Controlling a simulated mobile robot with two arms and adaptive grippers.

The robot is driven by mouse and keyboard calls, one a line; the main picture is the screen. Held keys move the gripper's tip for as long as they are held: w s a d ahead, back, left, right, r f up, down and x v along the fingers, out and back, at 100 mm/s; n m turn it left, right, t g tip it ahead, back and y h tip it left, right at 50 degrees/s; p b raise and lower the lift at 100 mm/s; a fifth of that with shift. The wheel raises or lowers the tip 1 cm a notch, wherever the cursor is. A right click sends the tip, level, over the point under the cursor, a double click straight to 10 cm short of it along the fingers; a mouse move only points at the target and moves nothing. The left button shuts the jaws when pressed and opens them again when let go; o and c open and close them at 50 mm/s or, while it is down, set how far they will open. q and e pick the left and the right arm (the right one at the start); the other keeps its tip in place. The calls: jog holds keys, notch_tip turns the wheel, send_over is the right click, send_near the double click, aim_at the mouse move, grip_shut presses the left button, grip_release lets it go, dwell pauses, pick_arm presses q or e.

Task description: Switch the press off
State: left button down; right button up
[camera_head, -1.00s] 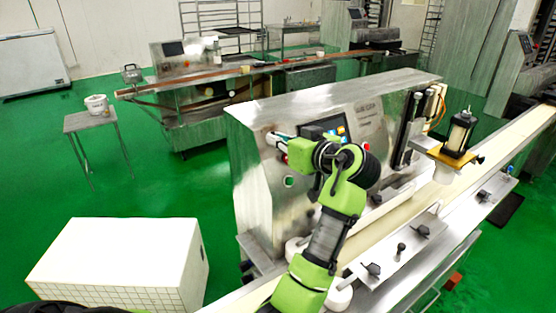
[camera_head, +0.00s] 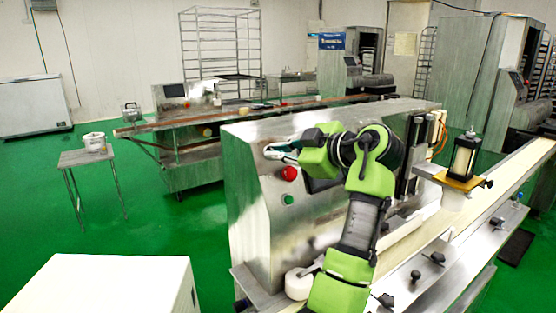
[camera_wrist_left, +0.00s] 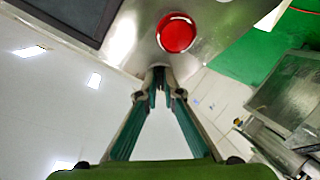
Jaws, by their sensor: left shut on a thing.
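The press (camera_head: 262,240) is a steel machine with a red round button (camera_head: 289,173) and a green button (camera_head: 289,199) on its front panel. My left gripper (camera_head: 270,152) is at the panel just above and left of the red button. The left wrist view shows the red button (camera_wrist_left: 176,32) just beyond the fingertips (camera_wrist_left: 158,73), apart from them as far as I can tell. My arm hides most of the dark screen (camera_wrist_left: 72,15). My right gripper is not in view.
A conveyor belt (camera_head: 517,165) runs along the press, with a black cylinder unit (camera_head: 464,158) over it. A white box (camera_head: 100,285) stands at lower left and a small table (camera_head: 84,157) with a bucket behind it. Green floor between them is free.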

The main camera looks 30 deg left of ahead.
pick_arm(q)
jog(key=shift+f+n, duration=0.1)
jog(key=shift+n, duration=0.3)
jog(key=c, duration=2.5)
grip_release()
jog(key=shift+d, duration=0.1)
notch_tip(320, 180, up, 10)
jog(key=shift+r, duration=0.1)
